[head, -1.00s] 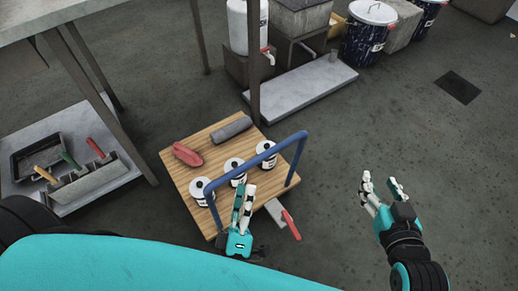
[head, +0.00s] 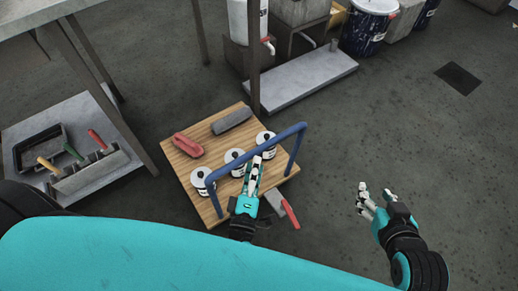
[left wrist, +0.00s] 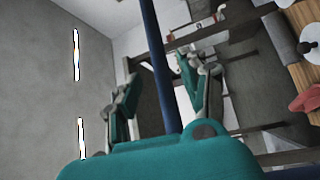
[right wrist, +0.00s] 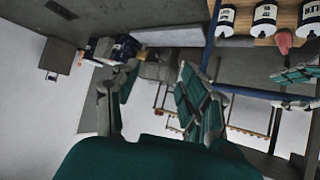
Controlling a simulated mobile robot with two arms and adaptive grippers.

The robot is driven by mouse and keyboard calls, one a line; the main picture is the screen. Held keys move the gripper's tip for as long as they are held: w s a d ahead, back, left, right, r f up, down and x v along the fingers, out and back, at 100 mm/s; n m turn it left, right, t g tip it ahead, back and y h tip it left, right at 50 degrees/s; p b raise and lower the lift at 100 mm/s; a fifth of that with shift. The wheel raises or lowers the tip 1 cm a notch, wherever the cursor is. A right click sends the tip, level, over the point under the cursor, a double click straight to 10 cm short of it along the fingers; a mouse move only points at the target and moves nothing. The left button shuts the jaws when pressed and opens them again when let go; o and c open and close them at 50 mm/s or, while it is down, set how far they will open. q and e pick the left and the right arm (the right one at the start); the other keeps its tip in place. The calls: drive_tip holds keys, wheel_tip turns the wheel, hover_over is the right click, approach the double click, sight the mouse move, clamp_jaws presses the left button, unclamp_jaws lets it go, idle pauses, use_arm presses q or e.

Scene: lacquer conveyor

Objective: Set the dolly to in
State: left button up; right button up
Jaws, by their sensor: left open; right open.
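The dolly (head: 201,165) is a wooden platform on the floor with a blue tubular handle (head: 285,135) rising along its near side. My left gripper (head: 253,172) is open at the handle's middle. In the left wrist view, the blue handle bar (left wrist: 160,65) shows between its spread fingers (left wrist: 155,100); contact cannot be told. My right gripper (head: 376,198) is open and empty over bare floor, right of the dolly. In the right wrist view, the handle (right wrist: 213,35) passes behind its open fingers (right wrist: 150,95).
On the dolly stand three white cans (head: 235,160), a red item (head: 187,145) and a grey roll (head: 231,121). A red-handled scraper (head: 288,213) is at its right edge. A table post (head: 254,60) and a grey low platform (head: 305,82) stand beyond.

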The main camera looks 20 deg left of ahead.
sight(259, 150)
use_arm(q)
drive_tip(key=shift+w+a+r, duration=0.1)
drive_tip(key=shift+w+r, duration=0.05)
drive_tip(key=shift+w, duration=0.75)
drive_tip(key=shift+w+a+r, duration=0.1)
drive_tip(key=shift+w, duration=0.85)
drive_tip(key=shift+w+a+r, duration=0.1)
drive_tip(key=shift+w+r, duration=0.05)
drive_tip(key=shift+w, duration=0.75)
use_arm(e)
drive_tip(key=shift+w+a+r+t, duration=0.35)
drive_tip(key=shift+w+r+t, duration=0.4)
drive_tip(key=shift+r, duration=0.1)
use_arm(q)
clamp_jaws()
